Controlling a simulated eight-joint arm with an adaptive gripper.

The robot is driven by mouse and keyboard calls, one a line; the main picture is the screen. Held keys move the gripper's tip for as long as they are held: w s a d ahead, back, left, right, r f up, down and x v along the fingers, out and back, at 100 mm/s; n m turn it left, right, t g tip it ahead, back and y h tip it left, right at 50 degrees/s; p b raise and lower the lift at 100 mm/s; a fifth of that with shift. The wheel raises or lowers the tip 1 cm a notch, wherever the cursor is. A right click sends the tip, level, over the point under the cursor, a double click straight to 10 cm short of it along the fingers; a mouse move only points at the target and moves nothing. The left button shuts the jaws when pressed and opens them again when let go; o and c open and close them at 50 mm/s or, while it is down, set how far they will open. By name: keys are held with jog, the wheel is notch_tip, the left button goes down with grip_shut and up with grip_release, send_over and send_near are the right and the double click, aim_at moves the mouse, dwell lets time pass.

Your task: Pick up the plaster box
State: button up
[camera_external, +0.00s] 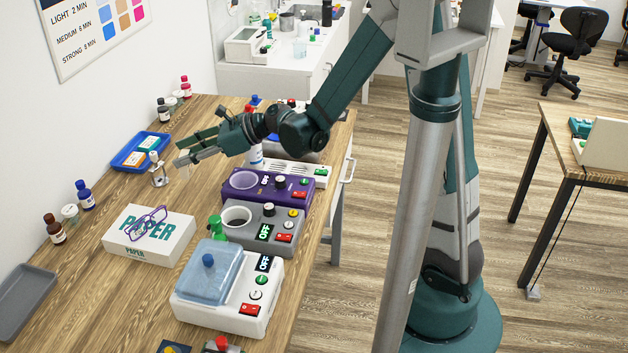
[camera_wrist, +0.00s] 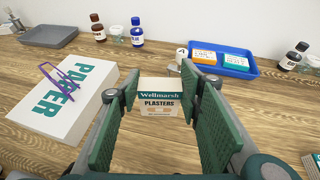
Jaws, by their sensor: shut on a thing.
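The plaster box (camera_wrist: 160,100) is a small white and beige carton with a teal band reading "Wellmarsh" and the word "PLASTERS". In the wrist view it sits between the green finger pads of my gripper (camera_wrist: 160,88), its printed face towards the camera. In the external view my gripper (camera_external: 192,150) reaches left over the wooden table, shut on the plaster box (camera_external: 183,163), which shows as a small pale shape at the fingertips. The fingers partly hide it there. I cannot tell clearly whether its bottom touches the table.
A white paper box (camera_external: 148,236) with purple glasses on top lies near the front left. Several devices line the table's right side. Bottles stand along the wall.

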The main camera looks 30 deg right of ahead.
jog(key=shift+r+p, duration=0.3)
jog(key=shift+r, duration=1.35)
